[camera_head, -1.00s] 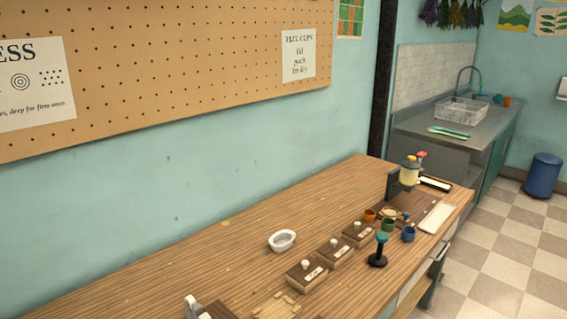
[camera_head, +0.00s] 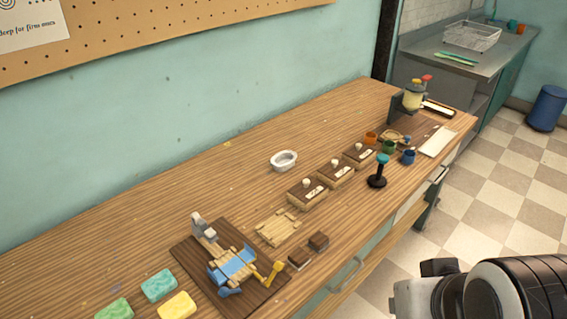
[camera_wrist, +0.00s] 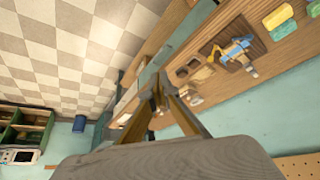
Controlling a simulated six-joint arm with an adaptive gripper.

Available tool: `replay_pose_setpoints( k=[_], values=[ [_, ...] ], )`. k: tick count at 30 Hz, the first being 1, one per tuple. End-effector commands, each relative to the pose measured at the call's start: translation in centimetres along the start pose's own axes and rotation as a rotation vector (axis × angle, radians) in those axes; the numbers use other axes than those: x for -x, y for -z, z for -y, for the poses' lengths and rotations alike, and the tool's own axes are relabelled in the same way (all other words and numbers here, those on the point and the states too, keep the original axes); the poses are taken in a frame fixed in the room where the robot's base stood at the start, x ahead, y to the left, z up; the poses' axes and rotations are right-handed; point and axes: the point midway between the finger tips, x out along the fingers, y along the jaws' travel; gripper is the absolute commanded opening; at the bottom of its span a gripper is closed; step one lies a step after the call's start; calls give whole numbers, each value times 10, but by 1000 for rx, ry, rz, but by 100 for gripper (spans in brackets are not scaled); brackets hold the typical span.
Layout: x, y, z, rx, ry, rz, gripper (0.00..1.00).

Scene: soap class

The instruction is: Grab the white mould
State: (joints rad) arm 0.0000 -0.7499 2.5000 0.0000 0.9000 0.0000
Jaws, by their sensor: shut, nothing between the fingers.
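The white mould (camera_head: 284,160) is a small oval dish with a raised rim. It sits upright on the wooden bench near the wall in the head view, with bare wood around it. I cannot make it out in the wrist view. My gripper (camera_wrist: 158,93) shows in the wrist view with its fingers brought together and nothing between them. It is above the bench's front side, apart from the mould. In the head view only part of my arm shows at the lower right.
Three wooden boxes with white knobs (camera_head: 308,191) stand in a row right of the mould. A cutting jig (camera_head: 233,264) and soap bars (camera_head: 159,285) are at lower left. The wood left of the mould is clear.

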Motion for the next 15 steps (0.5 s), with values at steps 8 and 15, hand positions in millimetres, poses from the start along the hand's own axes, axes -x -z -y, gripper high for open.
replay_pose_setpoints(
  k=[8,15],
  values=[
    [0,0,0,0,0,0,0],
    [0,0,0,0,0,0,39]
  ],
)
